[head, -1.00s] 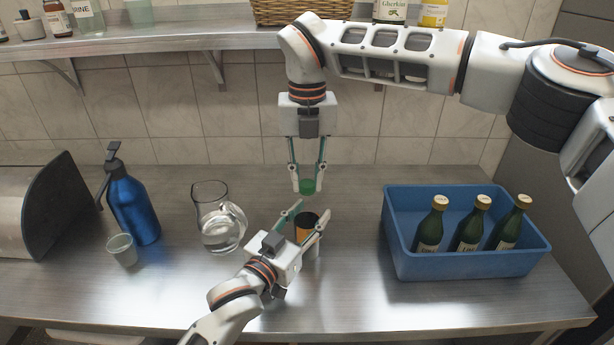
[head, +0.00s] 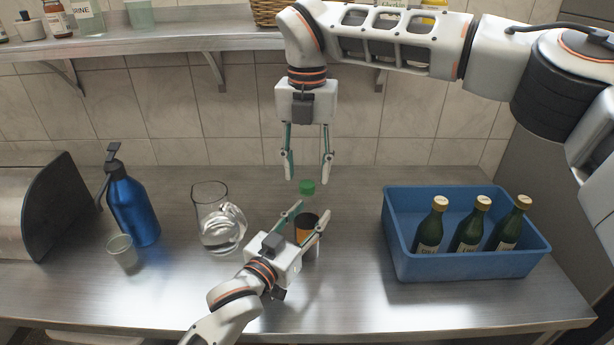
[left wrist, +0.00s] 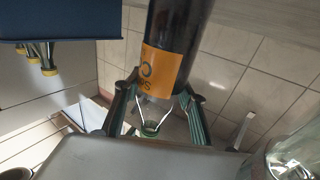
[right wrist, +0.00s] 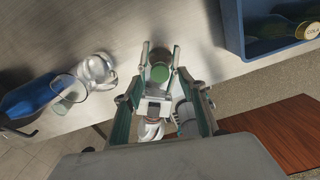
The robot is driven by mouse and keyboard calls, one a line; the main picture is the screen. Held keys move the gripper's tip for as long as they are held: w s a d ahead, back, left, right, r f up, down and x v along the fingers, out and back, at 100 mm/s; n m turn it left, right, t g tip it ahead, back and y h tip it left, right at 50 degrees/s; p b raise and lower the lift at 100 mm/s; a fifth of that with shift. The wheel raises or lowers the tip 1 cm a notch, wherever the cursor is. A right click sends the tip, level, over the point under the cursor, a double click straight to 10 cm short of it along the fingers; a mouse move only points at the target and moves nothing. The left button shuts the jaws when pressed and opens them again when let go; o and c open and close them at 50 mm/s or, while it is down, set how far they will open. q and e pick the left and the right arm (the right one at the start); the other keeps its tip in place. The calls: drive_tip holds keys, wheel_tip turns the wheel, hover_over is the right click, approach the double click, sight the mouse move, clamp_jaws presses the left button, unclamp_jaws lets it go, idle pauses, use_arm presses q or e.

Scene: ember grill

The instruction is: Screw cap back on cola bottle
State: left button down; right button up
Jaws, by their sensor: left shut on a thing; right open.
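The cola bottle (head: 306,232) is dark with an orange label and stands upright at the middle of the counter. It also shows in the left wrist view (left wrist: 172,45). My left gripper (head: 306,218) is shut on its sides. The green cap (head: 307,187) is at the top of the bottle's clear neck; it also shows in the left wrist view (left wrist: 150,131) and the right wrist view (right wrist: 159,72). I cannot tell how tightly it sits. My right gripper (head: 307,177) is open and empty just above, its fingers apart from the cap on either side.
A glass jug (head: 218,228) stands left of the bottle, with a small cup (head: 122,251) and a blue spray bottle (head: 133,208) further left. A blue crate (head: 465,268) with three capped green bottles stands at right. The counter between bottle and crate is clear.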

wheel_tip(320, 180, up, 9)
drive_tip(key=shift+r, duration=0.2)
use_arm(q)
drive_tip(key=c, duration=1.2)
unclamp_jaws()
drive_tip(key=shift+o, duration=0.2)
drive_tip(key=v, duration=1.2)
